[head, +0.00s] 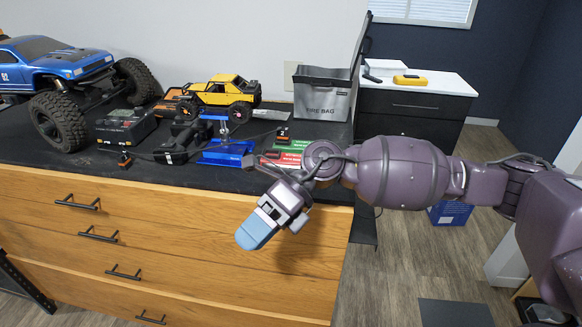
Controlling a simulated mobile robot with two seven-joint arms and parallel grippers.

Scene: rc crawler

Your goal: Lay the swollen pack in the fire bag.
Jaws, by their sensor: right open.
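The grey fire bag (322,104), marked FIRE BAG, stands upright at the back right of the dark bench top, with its top edge uppermost. Left of my right forearm lie a green-labelled pack (297,145) and a red-labelled pack (280,157), partly hidden by my wrist. I cannot tell which pack is swollen. My right gripper (257,231) has blue fingertips and hangs in front of the wooden drawers, below the bench edge. It is open, with nothing seen in it, and is apart from the packs and the bag. My left gripper is out of view.
A blue crawler truck (48,65) fills the bench's left end. A small yellow crawler (222,92), a black charger box (124,125) and a blue stand (226,152) crowd the middle. A white-topped cabinet (438,84) stands behind at right. Open floor lies right of the bench.

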